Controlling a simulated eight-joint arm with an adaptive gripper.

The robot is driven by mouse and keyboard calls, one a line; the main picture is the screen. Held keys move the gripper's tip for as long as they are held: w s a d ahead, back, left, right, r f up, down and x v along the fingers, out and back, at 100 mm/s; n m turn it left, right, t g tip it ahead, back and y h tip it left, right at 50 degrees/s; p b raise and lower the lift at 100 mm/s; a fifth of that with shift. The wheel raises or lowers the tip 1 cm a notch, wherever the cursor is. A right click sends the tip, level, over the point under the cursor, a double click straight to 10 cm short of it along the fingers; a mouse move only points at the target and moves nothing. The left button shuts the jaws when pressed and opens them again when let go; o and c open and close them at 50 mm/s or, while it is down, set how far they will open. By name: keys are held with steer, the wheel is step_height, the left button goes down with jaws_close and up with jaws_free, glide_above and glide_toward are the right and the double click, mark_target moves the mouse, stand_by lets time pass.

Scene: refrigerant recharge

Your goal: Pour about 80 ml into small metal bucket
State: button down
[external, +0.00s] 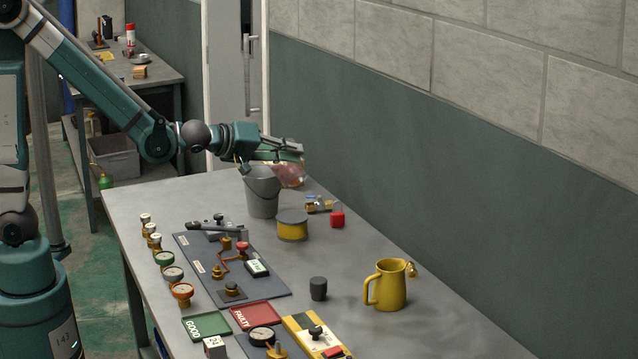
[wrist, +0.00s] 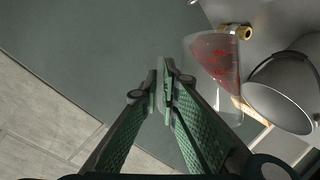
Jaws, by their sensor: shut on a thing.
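My gripper (external: 299,150) is shut on a clear jug (external: 290,174) holding red liquid, at the far end of the bench. In the wrist view, my gripper's fingers (wrist: 165,90) are close together and the clear jug (wrist: 215,70) is just right of them. The red liquid lies slanted in it, so the jug looks tilted. The small grey metal bucket (external: 262,194) stands upright beside and below the jug. In the wrist view the bucket (wrist: 282,92) is right of the jug, with its handle visible. I cannot see any stream, and the bucket's contents are not clear.
A yellow pitcher (external: 390,287) and a dark cup (external: 318,288) are nearer. The wall (external: 400,180) runs close behind the bench.

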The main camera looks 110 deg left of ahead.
steer(key=shift+s+a+r+n+t, duration=0.15)
steer(key=shift+s+r+n+t, duration=0.2)
steer(key=shift+r, duration=0.25)
steer(key=shift+s+a+n+t, duration=0.25)
steer(key=shift+s+n+t, duration=0.1)
steer(key=shift+s+n, duration=0.25)
steer(key=shift+s+a+r+n+t, duration=0.35)
steer(key=shift+s+r+n+t, duration=0.15)
steer(key=shift+s+r+n, duration=0.3)
stand_by(2.3)
steer(key=shift+w, duration=0.1)
